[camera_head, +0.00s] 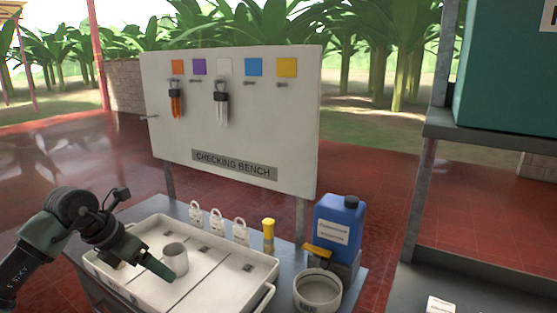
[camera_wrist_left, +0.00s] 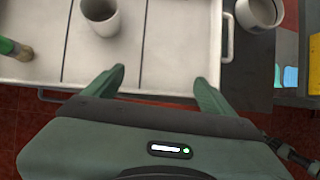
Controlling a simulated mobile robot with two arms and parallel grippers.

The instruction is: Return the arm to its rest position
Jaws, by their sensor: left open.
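My left arm comes in from the left in the head view, with its gripper (camera_head: 158,266) low over the white divided tray (camera_head: 215,232). In the left wrist view the two green fingers of the gripper (camera_wrist_left: 160,84) are spread apart with nothing between them, over the front edge of the tray (camera_wrist_left: 182,40). A grey cup (camera_head: 176,261) stands in the tray beyond the fingers; it also shows in the left wrist view (camera_wrist_left: 100,14). A small green-and-brown item (camera_wrist_left: 14,48) lies at the tray's left in the wrist view. My right gripper is not in view.
Several white padlock-like tags (camera_head: 217,221), a yellow-topped bottle (camera_head: 268,235), a blue canister (camera_head: 338,230) and a round pot (camera_head: 317,290) stand around the tray. A shelf (camera_head: 490,145) is at right.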

